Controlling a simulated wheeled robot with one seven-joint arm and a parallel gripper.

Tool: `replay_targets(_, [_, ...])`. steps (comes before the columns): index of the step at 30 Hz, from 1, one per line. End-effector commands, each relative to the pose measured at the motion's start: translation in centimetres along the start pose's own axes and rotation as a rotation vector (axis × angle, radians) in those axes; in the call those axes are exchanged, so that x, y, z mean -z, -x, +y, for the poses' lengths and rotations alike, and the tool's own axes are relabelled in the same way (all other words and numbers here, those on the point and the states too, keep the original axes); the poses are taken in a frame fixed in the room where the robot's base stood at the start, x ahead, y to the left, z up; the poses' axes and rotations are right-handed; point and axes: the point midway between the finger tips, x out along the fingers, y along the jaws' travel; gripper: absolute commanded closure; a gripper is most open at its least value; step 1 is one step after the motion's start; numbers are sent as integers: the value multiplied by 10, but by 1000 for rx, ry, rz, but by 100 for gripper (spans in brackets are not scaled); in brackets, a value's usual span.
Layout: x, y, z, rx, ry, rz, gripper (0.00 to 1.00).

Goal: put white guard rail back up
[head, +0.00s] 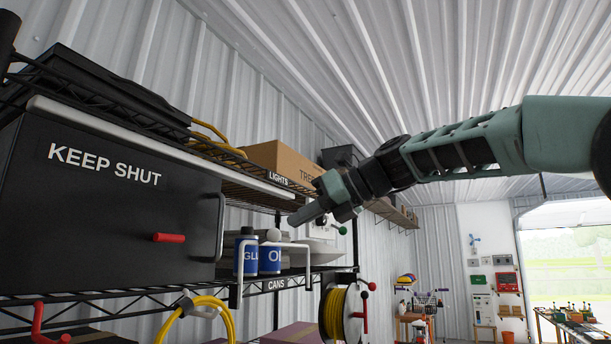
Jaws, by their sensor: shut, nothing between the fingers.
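A longer white bar (150,145) runs along the front of the upper shelf. I cannot tell for certain which of the two is the guard rail. My gripper (294,221) is shut and empty, pointing left and down, above the U-shaped rail's right part in the picture. Contact is not visible.
A cable reel (345,312) and a yellow hose (208,306) hang below the shelf. A cardboard box (284,160) sits on top. Open space lies right of the shelving.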

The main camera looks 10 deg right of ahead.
Motion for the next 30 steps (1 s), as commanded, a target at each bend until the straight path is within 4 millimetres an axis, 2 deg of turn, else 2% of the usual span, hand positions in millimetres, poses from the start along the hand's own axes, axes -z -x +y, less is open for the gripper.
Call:
replay_targets(18, [-70,22,8,4,2,0,100])
replay_targets(24, [-80,26,9,5,1,0,100])
replay_targets(30, [-81,26,10,6,1,2,100])
